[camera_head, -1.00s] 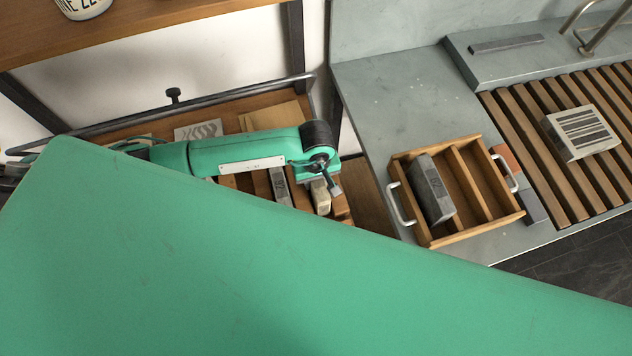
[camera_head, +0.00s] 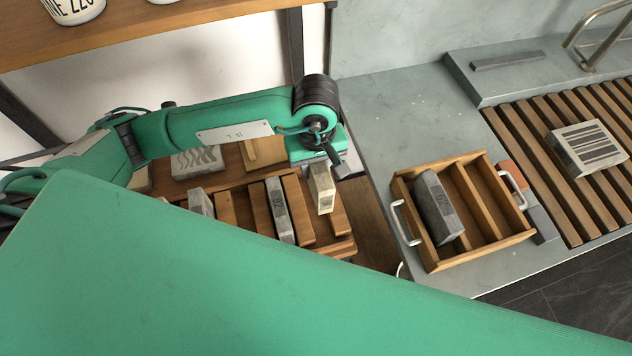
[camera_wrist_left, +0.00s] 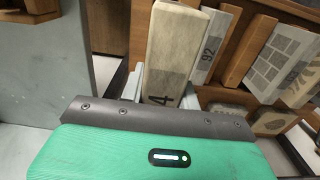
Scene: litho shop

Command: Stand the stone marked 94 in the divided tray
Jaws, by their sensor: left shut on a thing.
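My left gripper (camera_head: 325,167) is shut on a cream stone (camera_head: 322,192), held upright above the right part of the wooden rack. In the left wrist view the stone (camera_wrist_left: 178,45) stands between the fingers, and a 4 shows on it; the rest of its mark is hidden. The divided tray (camera_head: 480,252), wooden with metal handles, sits on the grey counter to the right. A dark grey stone (camera_head: 437,208) stands in its left compartment; the compartments right of it look empty. My right gripper is not in view.
The rack (camera_head: 228,211) holds other stones, including a grey one marked 92 (camera_wrist_left: 208,48). A striped block (camera_head: 587,148) lies on the slatted board (camera_head: 525,137). Small blocks sit beside the tray's right side. The counter (camera_head: 385,115) behind the tray is clear.

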